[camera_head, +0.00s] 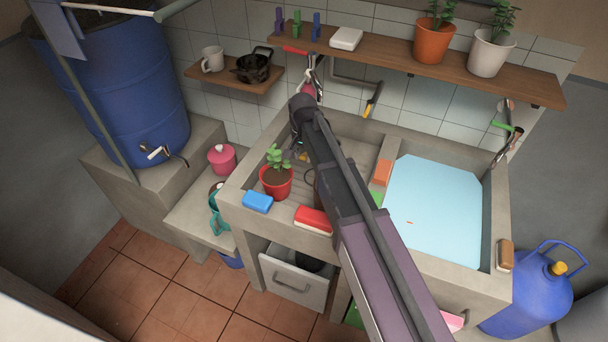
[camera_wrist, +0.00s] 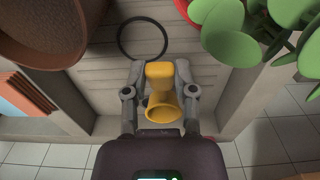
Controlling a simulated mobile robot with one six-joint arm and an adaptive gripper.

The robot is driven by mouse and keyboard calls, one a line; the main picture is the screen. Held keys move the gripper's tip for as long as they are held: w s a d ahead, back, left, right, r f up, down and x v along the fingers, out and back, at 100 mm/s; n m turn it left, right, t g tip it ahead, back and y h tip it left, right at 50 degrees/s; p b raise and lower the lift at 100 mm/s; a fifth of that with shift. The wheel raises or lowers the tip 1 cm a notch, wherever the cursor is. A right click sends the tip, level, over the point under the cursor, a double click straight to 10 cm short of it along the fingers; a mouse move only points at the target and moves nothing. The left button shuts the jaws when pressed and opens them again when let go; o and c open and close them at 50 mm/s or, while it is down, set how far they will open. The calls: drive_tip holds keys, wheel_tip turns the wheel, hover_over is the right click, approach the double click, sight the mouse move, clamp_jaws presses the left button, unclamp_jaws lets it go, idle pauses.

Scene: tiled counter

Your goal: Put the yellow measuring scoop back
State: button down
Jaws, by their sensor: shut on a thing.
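The yellow measuring scoop (camera_wrist: 160,105) is in my gripper (camera_wrist: 160,70) in the wrist view. The two fingers close on it from left and right, and its round cup end faces the camera. It is held over the ribbed grey drainboard; whether it touches the surface cannot be told. In the head view my dark arm crosses the middle of the counter and hides most of the gripper and scoop, beside the potted plant (camera_head: 276,180).
A black ring (camera_wrist: 142,35) and a brown pot (camera_wrist: 60,28) lie near the scoop. Green leaves (camera_wrist: 235,35) are close on the right. A blue sponge (camera_head: 258,201) and red block (camera_head: 313,218) sit at the front edge. Tools hang under the wooden shelf (camera_head: 390,55). The basin (camera_head: 435,205) is right.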

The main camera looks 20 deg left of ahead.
drive_tip(key=shift+f+b, duration=0.65)
drive_tip(key=shift+f, duration=0.45)
drive_tip(key=shift+f+b, duration=2.15)
drive_tip(key=shift+b, duration=0.1)
drive_tip(key=shift+f, duration=0.15)
drive_tip(key=shift+c, duration=2.1)
unclamp_jaws()
drive_tip(key=shift+r, duration=0.2)
wheel_tip(320, 180, up, 12)
drive_tip(key=p, duration=1.2)
drive_tip(key=shift+s, duration=0.1)
